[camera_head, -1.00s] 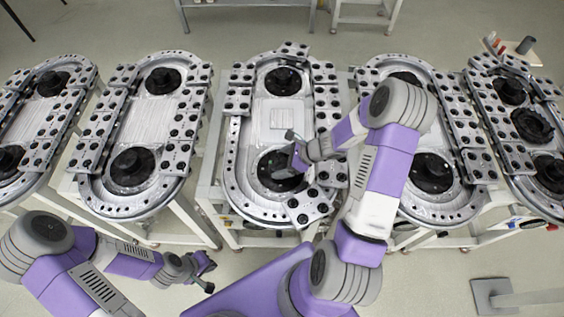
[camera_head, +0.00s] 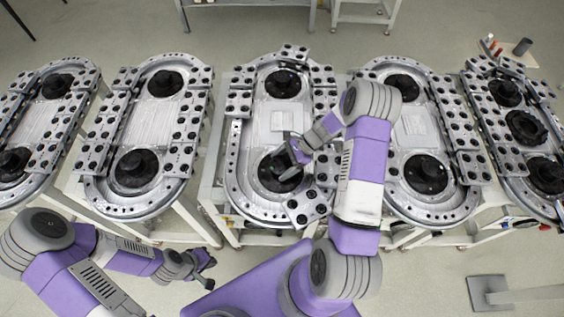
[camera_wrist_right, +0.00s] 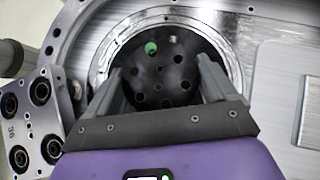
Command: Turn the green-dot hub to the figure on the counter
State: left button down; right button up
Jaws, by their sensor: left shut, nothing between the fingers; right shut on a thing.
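The green-dot hub (camera_wrist_right: 160,78) is a dark round disc with several holes, set in the near end of the middle track; its green dot (camera_wrist_right: 151,48) shows at its upper left in the right wrist view. In the head view the hub (camera_head: 268,180) is partly covered by my right gripper (camera_head: 290,164). My right gripper's fingers (camera_wrist_right: 160,75) are shut on the hub, one on each side. My left gripper (camera_head: 205,268) is shut and empty, low over the floor in front of the tracks. I cannot make out a figure on a counter.
A plate with dark rollers (camera_wrist_right: 28,122) lies close left of the hub in the right wrist view. A pale flat panel (camera_head: 283,120) lies inside the middle track. Other tracks (camera_head: 140,110) stand on both sides. The floor (camera_head: 420,275) in front has free room.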

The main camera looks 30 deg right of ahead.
jog(key=n+g+b, duration=0.1)
jog(key=n+g, duration=0.1)
jog(key=n, duration=0.1)
jog(key=shift+w+f, duration=0.1)
jog(key=shift+w, duration=0.05)
jog(key=n+g+b, duration=0.1)
jog(key=n+g, duration=0.1)
jog(key=n, duration=0.1)
jog(key=shift+a+n+g+b, duration=0.1)
jog(key=shift+n+g+b, duration=0.2)
jog(key=shift+g+b, duration=0.1)
jog(key=n+g+h+b, duration=0.1)
jog(key=n+g, duration=0.1)
jog(key=n, duration=0.1)
jog(key=shift+h, duration=0.3)
jog(key=shift+n+g+h+b, duration=0.65)
jog(key=shift+n+g, duration=0.15)
jog(key=shift+n, duration=0.4)
jog(key=o, duration=0.8)
jog(key=shift+a, duration=0.1)
jog(key=shift+o, duration=0.2)
